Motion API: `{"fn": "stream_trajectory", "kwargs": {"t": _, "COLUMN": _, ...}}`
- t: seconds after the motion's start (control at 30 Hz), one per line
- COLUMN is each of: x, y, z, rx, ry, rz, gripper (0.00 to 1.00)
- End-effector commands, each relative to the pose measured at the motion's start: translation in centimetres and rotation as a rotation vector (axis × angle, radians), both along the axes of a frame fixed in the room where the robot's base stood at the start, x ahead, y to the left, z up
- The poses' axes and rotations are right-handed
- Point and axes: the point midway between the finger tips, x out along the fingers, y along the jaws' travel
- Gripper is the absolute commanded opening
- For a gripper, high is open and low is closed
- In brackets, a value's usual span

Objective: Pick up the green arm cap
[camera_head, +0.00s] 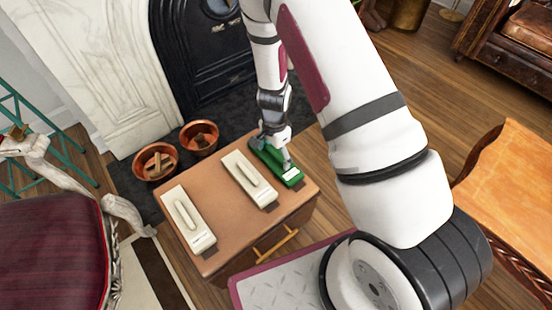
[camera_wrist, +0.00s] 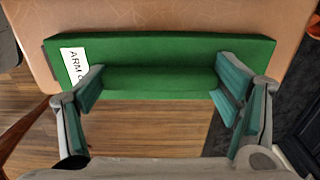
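The green arm cap (camera_head: 297,181) lies on the right side of the brown cabinet top (camera_head: 222,228). In the wrist view the cap (camera_wrist: 160,50) spans the upper frame, with a white label reading "ARM" at its left end and a raised green ridge along its middle. My gripper (camera_head: 277,148) is at the cap from above. In the wrist view my gripper (camera_wrist: 160,85) is open, its two fingers wide apart near the two ends of the ridge. I cannot tell whether the fingers touch it.
Two cream caps with raised handles, one in the middle (camera_head: 243,172) and one at left (camera_head: 182,209), lie on the same cabinet top. Two copper bowls (camera_head: 155,175) (camera_head: 199,150) stand beyond it by the fireplace. A red chair (camera_head: 50,250) is at left, an orange-brown bench (camera_head: 510,190) at right.

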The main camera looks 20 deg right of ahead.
Motion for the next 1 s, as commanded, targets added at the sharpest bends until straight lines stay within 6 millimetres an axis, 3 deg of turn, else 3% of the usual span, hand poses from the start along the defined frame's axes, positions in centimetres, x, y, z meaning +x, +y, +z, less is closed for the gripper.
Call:
{"fn": "stream_trajectory", "kwargs": {"t": 0.27, "x": 0.0, "y": 0.0, "z": 0.2, "rx": 0.001, "ry": 0.001, "rz": 0.001, "gripper": 0.55}}
{"fn": "stream_trajectory", "kwargs": {"t": 0.37, "x": 0.0, "y": 0.1, "z": 1.4, "rx": 0.001, "ry": -0.001, "rz": 0.002, "gripper": 0.55}}
{"fn": "stream_trajectory", "kwargs": {"t": 0.7, "x": 0.0, "y": 0.1, "z": 7.8, "rx": 0.000, "ry": -0.001, "rz": 0.002, "gripper": 0.55}}
{"fn": "stream_trajectory", "kwargs": {"t": 1.0, "x": 0.0, "y": 0.0, "z": 10.1, "rx": 0.000, "ry": 0.000, "rz": 0.004, "gripper": 0.55}}
